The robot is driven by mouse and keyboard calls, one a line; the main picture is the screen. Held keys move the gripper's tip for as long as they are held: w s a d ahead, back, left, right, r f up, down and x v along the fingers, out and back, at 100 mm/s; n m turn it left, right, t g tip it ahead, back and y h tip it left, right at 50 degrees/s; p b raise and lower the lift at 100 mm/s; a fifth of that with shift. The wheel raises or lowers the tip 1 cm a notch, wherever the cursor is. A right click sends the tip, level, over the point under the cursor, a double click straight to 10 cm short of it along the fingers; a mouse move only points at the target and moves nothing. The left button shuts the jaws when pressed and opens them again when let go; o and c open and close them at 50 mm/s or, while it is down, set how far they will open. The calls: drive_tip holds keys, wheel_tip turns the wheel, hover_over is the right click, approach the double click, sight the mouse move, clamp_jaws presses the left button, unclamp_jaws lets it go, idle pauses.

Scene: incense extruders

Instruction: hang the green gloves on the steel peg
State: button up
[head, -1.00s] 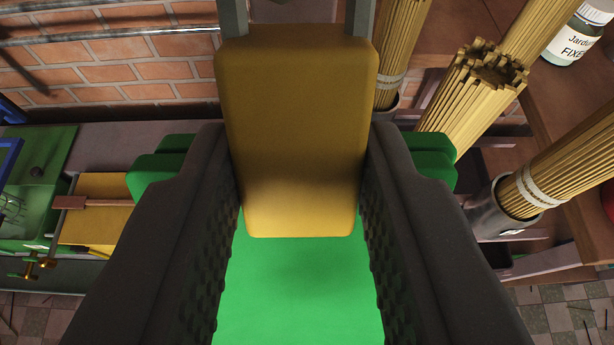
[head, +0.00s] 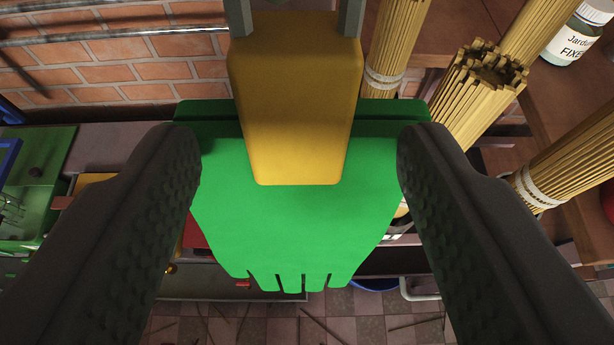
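The green gloves (head: 293,225) hang in the middle of the head view, fingers downward and a wide cuff at the top. A yellow-orange block (head: 300,100) stands in front of the cuff, with two grey metal prongs (head: 351,17) at its upper end. My gripper (head: 300,135) is open. Its dark textured fingers are on either side of the block, clear of it, and overlap the cuff's side edges in the picture. I cannot tell whether the prongs belong to a hanger or to the peg. No steel peg can be made out clearly.
Bundles of incense sticks (head: 480,95) and a labelled bottle (head: 578,32) stand on the right. Steel rods (head: 120,34) run along the brick wall at the upper left. A green machine (head: 38,185) is at far left. Tiled floor (head: 360,328) shows below.

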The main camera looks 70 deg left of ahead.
drive_tip(key=p+v, duration=0.1)
drive_tip(key=v, duration=1.3)
drive_tip(key=s+d+r+m+t+h, duration=0.1)
drive_tip(key=d+r+m+t+h, duration=0.5)
drive_tip(key=d+r, duration=1.1)
drive_tip(key=s+d+r+m+t+h, duration=0.2)
drive_tip(key=s+d+r+m+h, duration=0.1)
drive_tip(key=r, duration=0.5)
drive_tip(key=s+d+r+m+t+h, duration=0.2)
drive_tip(key=s+d+r+m+h, duration=0.1)
drive_tip(key=r, duration=0.5)
drive_tip(key=s+d+m, duration=0.1)
drive_tip(key=s+d, duration=0.1)
drive_tip(key=shift+s+d+m+t+p, duration=0.25)
drive_tip(key=shift+s+m+t+p, duration=0.05)
drive_tip(key=shift+s+p, duration=0.1)
